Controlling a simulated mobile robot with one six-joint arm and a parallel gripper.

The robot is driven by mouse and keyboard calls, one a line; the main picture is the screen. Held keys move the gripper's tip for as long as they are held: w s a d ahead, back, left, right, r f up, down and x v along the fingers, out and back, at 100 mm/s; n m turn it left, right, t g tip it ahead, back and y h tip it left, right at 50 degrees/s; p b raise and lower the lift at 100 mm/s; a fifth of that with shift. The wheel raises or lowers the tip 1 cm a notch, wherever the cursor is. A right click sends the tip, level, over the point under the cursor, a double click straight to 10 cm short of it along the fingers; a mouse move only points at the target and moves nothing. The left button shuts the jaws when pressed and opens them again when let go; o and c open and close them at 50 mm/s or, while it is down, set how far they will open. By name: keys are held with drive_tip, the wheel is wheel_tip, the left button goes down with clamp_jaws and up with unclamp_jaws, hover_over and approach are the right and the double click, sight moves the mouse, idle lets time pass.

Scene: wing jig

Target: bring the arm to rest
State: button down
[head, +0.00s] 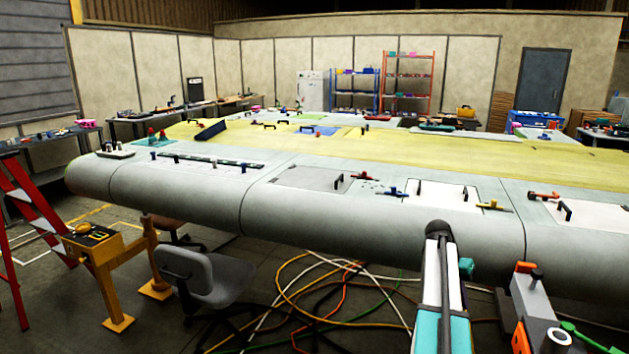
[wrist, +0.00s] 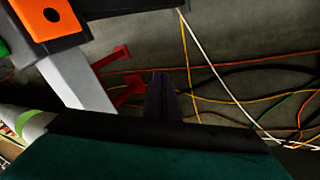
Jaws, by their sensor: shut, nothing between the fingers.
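My gripper (wrist: 160,78) shows as a dark, narrow shape in the middle of the wrist view. Its fingers are together with nothing between them, over the floor and loose cables. My arm (head: 440,270) rises at the lower right of the head view, with a black rounded joint at its top, in front of the near edge of the wing (head: 350,238). The gripper itself does not show in the head view.
Cables (head: 310,300) lie on the floor below the wing; they also cross the wrist view (wrist: 220,90). A grey chair (head: 205,275), a yellow stand (head: 105,270) and a red ladder (head: 35,210) stand at the left. Small tools and white panels (head: 440,196) lie on the wing.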

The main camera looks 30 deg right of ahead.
drive_tip(key=w+a+f+n+t, duration=0.1)
drive_tip(key=w+a+f+n, duration=0.3)
drive_tip(key=a, duration=0.6)
drive_tip(key=w+a+f+n+t+y, duration=0.1)
drive_tip(key=w+a+f, duration=0.4)
drive_tip(key=a, duration=0.6)
drive_tip(key=w+a+f+n+t, duration=0.1)
drive_tip(key=w+a+f+n, duration=0.15)
drive_tip(key=a+f, duration=0.55)
drive_tip(key=s+a+f+n+y, duration=0.1)
drive_tip(key=s+a+f+n, duration=0.1)
drive_tip(key=a, duration=0.8)
drive_tip(key=s+a+f+n+y, duration=0.1)
drive_tip(key=s+a+f+n, duration=0.15)
drive_tip(key=a, duration=0.75)
drive_tip(key=s+a+f+n+y, duration=0.1)
drive_tip(key=a+f+n, duration=0.15)
drive_tip(key=a, duration=0.75)
drive_tip(key=s+f+g, duration=0.2)
drive_tip(key=s+f, duration=0.7)
drive_tip(key=s, duration=0.4)
drive_tip(key=s+f+g, duration=0.3)
drive_tip(key=s+f, duration=0.6)
drive_tip(key=s, duration=0.4)
drive_tip(key=shift+a, duration=0.2)
